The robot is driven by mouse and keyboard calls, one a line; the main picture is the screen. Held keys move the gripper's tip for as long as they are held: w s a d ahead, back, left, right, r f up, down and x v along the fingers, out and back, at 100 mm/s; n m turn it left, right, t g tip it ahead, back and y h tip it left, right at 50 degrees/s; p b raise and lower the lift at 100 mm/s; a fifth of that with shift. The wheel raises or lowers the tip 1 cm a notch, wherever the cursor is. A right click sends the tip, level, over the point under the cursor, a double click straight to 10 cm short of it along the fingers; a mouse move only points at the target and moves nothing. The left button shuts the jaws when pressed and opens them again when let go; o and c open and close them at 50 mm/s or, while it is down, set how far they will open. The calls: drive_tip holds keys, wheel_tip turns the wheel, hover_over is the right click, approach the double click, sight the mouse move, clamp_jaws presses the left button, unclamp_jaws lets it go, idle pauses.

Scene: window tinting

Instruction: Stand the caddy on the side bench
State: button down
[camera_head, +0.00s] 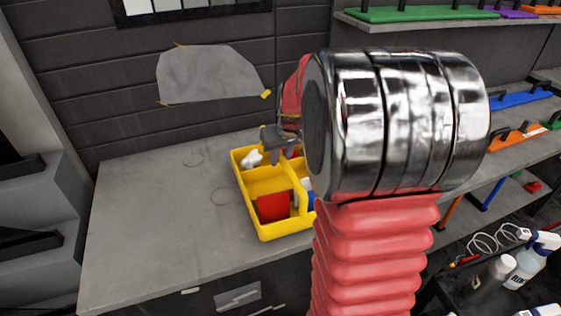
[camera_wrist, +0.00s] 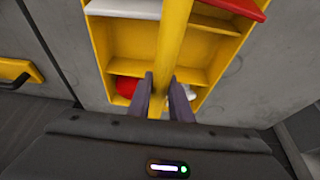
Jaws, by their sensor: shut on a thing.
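The yellow caddy (camera_head: 287,228) is over the grey bench top (camera_head: 150,220), near its front edge, and looks upright. I cannot tell for sure whether its base touches the bench. It holds a red item (camera_head: 272,207), a white item and others in its compartments. My gripper (camera_head: 283,143) is at the caddy's far end in the head view. In the wrist view its fingers (camera_wrist: 168,98) are shut on the caddy's central handle bar (camera_wrist: 172,45). My arm hides the right part of the caddy in the head view.
The bench top left of the caddy is clear. A grey sheet (camera_head: 210,75) hangs on the back wall. Shelves with coloured tools (camera_head: 518,137) are at the right. Spray bottles (camera_head: 530,260) stand on a dark cart at the lower right.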

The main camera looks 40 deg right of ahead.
drive_tip(key=shift+f, duration=0.8)
drive_tip(key=c, duration=1.6)
unclamp_jaws()
drive_tip(key=v, duration=1.2)
